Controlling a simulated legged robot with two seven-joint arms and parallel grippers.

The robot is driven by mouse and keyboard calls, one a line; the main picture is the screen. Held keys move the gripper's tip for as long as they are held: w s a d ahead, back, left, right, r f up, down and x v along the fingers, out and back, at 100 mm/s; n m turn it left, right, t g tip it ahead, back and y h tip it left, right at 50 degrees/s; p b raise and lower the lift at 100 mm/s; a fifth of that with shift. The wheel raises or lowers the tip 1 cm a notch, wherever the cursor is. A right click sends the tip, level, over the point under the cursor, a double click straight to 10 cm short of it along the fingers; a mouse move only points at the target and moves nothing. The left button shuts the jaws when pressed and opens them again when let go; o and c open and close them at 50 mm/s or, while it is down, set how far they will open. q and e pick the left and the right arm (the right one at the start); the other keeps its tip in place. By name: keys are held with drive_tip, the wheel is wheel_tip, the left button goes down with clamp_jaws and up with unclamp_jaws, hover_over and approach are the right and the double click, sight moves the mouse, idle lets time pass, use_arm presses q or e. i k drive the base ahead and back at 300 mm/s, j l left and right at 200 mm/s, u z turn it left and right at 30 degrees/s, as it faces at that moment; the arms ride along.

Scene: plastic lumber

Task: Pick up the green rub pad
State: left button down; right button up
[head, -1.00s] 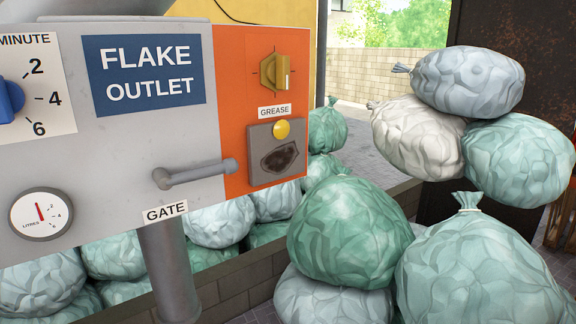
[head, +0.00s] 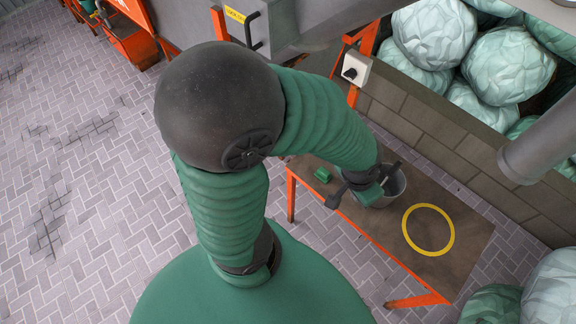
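A small green block (head: 322,174), which looks like the green rub pad, lies on the dark top of an orange-framed table (head: 465,236), near its left end. My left arm bends over from the left, and its gripper (head: 364,185) is above the table, beside and partly over a grey bucket (head: 396,190). The dark fingers look spread apart, with nothing clearly between them. The gripper is to the right of the pad and apart from it in the picture. The arm hides part of the table and bucket. My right gripper is not in view.
A yellow ring (head: 428,229) marks the table's right part, which is otherwise clear. A low block wall (head: 430,130) and pale green bags (head: 508,65) stand behind. A grey pipe (head: 540,140) comes in at the right. Paved floor (head: 80,190) is open at left.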

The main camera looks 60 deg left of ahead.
sight(323, 175)
drive_tip(key=u, duration=1.4)
drive_tip(key=z, duration=1.6)
drive_tip(key=u, duration=1.6)
drive_tip(key=i+l+z, duration=0.55)
drive_tip(key=z, duration=0.15)
